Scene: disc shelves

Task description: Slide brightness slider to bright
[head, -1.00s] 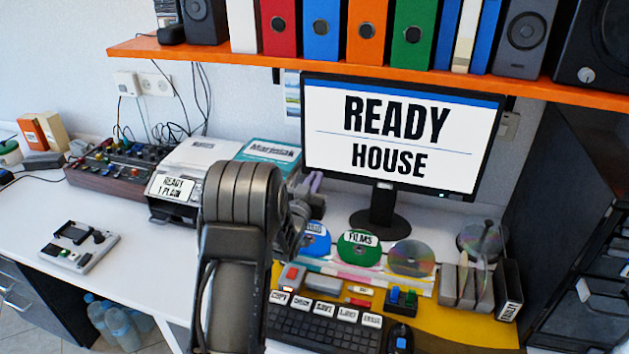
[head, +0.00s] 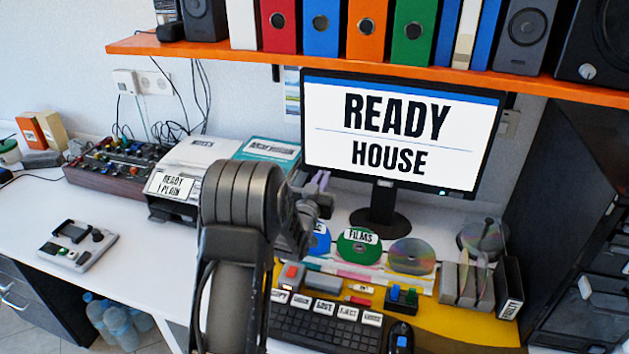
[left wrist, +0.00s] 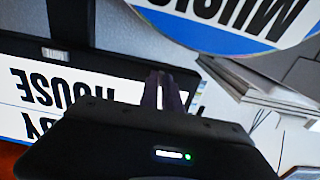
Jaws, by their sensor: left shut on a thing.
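My left gripper (head: 321,184) is in front of the monitor's lower left corner, above the desk. Its fingers are together, and they also show in the left wrist view (left wrist: 166,90). I cannot pick out a slider marked for brightness in either view. The monitor (head: 392,133) reads READY HOUSE; it shows upside down in the left wrist view (left wrist: 60,98). My left forearm hides part of the desk and the keyboard's left side. My right gripper is not in view.
A blue disc (head: 320,243), a green disc (head: 359,247) and a clear disc (head: 411,256) lie below the monitor. A keyboard (head: 318,328) and small controls stand on a yellow mat (head: 450,325). A printer (head: 180,178) and a mixer (head: 115,170) stand left; the front left desk is mostly clear.

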